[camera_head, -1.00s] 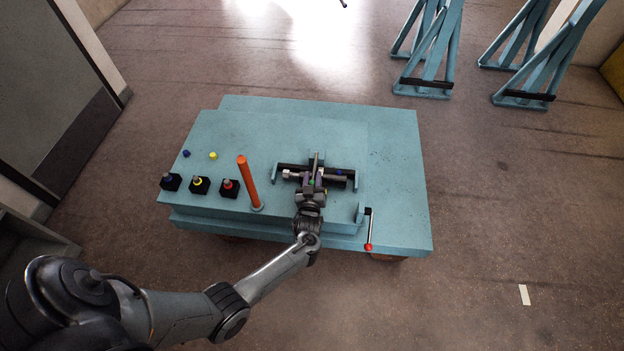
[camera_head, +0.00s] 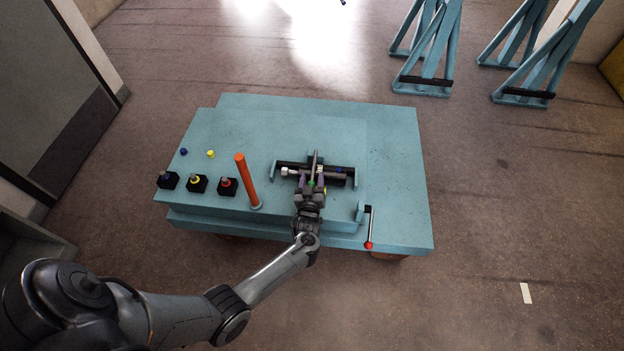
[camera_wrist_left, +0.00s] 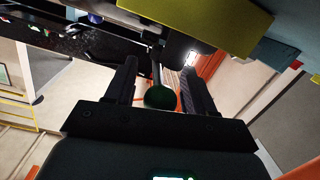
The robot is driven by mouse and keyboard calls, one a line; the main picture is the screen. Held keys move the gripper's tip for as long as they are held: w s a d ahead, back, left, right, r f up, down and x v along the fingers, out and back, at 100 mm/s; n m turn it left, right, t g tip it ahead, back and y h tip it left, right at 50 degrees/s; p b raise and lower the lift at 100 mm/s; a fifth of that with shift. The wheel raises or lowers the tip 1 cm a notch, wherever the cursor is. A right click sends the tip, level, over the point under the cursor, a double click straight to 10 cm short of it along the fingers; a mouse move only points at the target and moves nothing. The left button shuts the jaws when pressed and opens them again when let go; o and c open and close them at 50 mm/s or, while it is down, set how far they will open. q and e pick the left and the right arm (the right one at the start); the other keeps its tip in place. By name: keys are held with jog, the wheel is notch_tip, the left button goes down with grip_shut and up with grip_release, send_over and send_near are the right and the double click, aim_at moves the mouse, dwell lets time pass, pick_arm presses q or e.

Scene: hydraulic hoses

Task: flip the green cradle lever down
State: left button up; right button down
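The cradle (camera_head: 345,180) is a dark frame on the teal bench, with a hose piece across it. Its green lever knob (camera_head: 311,184) shows at my left gripper (camera_head: 311,181), near the middle of the cradle. In the left wrist view the dark green knob (camera_wrist_left: 160,97) sits between the two fingers of my left gripper (camera_wrist_left: 160,85), with gaps showing on both sides. The gripper looks open around the knob. The lever's shaft is mostly hidden. My right gripper is not in view.
An orange post (camera_head: 247,181) stands left of my left gripper. Several black blocks with coloured rings, including a red-ringed block (camera_head: 227,186), line the bench's left side. A red-tipped crank (camera_head: 369,230) hangs at the front right. The bench's right side (camera_head: 397,180) is clear.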

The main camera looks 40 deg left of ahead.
pick_arm(q)
jog(key=shift+r, duration=0.1)
jog(key=shift+s+d+r, duration=0.1)
jog(key=shift+s+d, duration=0.15)
jog(key=shift+s, duration=0.05)
jog(key=p+v, duration=0.3)
jog(key=v, duration=0.6)
jog(key=shift+s+d+p, duration=0.15)
jog(key=shift+s+p, duration=0.05)
jog(key=shift+p, duration=0.15)
jog(key=shift+s+d, duration=0.15)
jog(key=shift+s, duration=0.05)
